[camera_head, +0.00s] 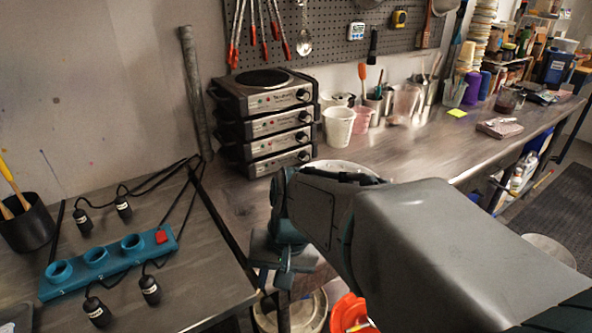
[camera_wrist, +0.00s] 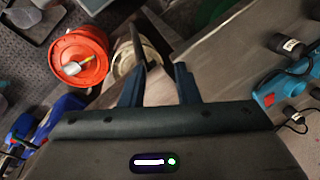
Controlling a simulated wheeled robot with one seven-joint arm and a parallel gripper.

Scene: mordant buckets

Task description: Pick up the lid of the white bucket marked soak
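A white bucket (camera_head: 312,318) shows in the head view at the bottom, low beside the bench and partly hidden by my gripper. Its pale round top also shows in the wrist view (camera_wrist: 122,62), partly behind a dark post and my left finger. I cannot read a soak mark or make out the lid's handle. My gripper (camera_head: 284,282) is near the bench's front edge, above the bucket in the picture. In the wrist view my gripper (camera_wrist: 160,68) has its two fingers apart, with no held object visible between them. The fingers are apart from the bucket top, which lies to their left.
The bench (camera_head: 240,200) edge is close to my gripper. A blue power strip (camera_head: 110,262) with cables and stacked hotplates (camera_head: 268,122) occupy the bench.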

